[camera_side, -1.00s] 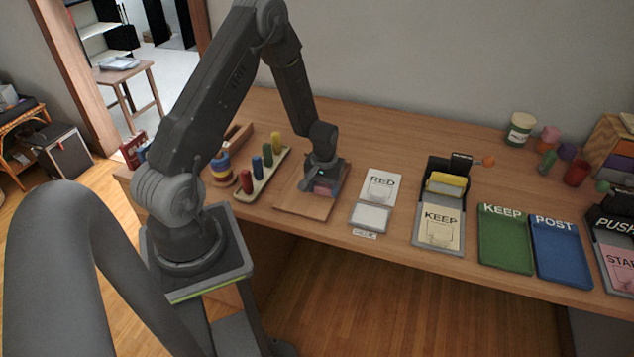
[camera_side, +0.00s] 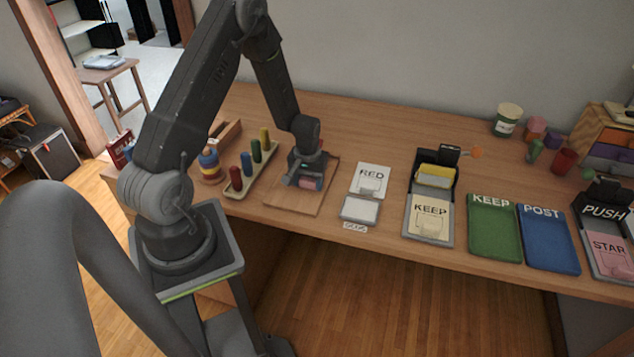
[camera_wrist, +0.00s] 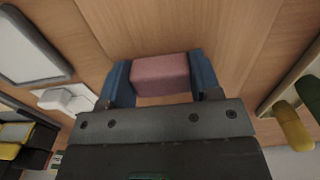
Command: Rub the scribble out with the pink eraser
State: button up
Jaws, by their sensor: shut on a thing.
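My gripper (camera_side: 304,181) is shut on the pink eraser (camera_wrist: 160,74), which sits between the two blue fingers in the wrist view. The eraser's pink end (camera_side: 312,184) also shows low in the jaws in the side view. My gripper is low over the far part of the wooden board (camera_side: 290,202). I cannot tell whether the eraser touches the board. No scribble can be made out on the visible wood; the part under the eraser and gripper is hidden.
A peg rack (camera_side: 236,178) with coloured pegs stands close left of the board. Farther right are a KEEP stand (camera_side: 430,222), a green tray (camera_side: 494,232) and a blue tray (camera_side: 549,240).

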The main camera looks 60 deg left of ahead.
jog(key=shift+s+a, duration=0.35)
jog(key=shift+r, duration=4.1)
